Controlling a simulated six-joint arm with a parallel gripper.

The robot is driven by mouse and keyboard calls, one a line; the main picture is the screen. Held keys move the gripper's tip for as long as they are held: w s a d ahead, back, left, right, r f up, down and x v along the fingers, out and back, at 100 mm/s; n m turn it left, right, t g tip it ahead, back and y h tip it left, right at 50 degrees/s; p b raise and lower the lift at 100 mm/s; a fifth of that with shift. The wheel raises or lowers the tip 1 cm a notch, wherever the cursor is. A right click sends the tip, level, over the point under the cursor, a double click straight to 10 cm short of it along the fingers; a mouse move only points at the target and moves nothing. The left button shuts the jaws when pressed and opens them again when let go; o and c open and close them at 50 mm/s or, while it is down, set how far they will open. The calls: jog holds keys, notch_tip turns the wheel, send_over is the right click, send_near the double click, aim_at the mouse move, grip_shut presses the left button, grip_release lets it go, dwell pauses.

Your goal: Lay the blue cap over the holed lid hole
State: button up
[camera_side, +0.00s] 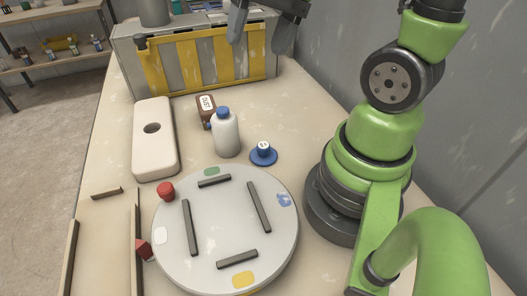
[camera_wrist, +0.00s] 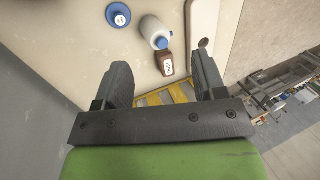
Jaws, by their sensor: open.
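The blue cap (camera_side: 263,157), a round disc with a small knob labelled on top, lies on the table right of the white bottle; it also shows at the top of the wrist view (camera_wrist: 115,20). The holed lid (camera_side: 153,158) is a long cream slab with rounded corners at the left of the table. Its dark round hole (camera_side: 152,128) is uncovered. The lid is partly cut off at the wrist view's top right (camera_wrist: 201,22). My gripper (camera_side: 259,46) is open and empty, high near the striped box, apart from the cap and lid.
A white bottle with a blue top (camera_side: 226,134) and a brown labelled bottle (camera_side: 206,110) stand between lid and cap. A round turntable (camera_side: 225,225) with dark bars is in front. A red knob (camera_side: 166,190) is at its left edge. A yellow-striped box (camera_side: 205,60) stands behind.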

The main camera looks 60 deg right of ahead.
jog(key=w+d+f+m+g+y, duration=0.2)
jog(key=d+f+m+y, duration=0.2)
jog(key=d+f+m, duration=0.4)
jog(key=m+t+y, duration=0.5)
jog(key=m, duration=0.1)
send_near(266, 144)
jog(key=shift+w+a+f, duration=0.25)
jog(key=shift+w+a, duration=0.55)
jog(key=shift+w, duration=0.1)
jog(key=shift+f, duration=0.25)
jog(key=shift+m+t, duration=0.3)
jog(key=x, duration=0.4)
jog(key=shift+s+a+f, duration=0.1)
jog(key=shift+a+f, duration=0.05)
jog(key=shift+a, duration=0.05)
jog(key=x, duration=0.5)
jog(key=shift+s+a+f, duration=0.1)
jog(key=shift+s+a, duration=0.1)
jog(key=shift+a, duration=0.25)
jog(key=shift+c, duration=0.4)
jog(key=shift+d, duration=0.1)
jog(key=c, duration=1.1)
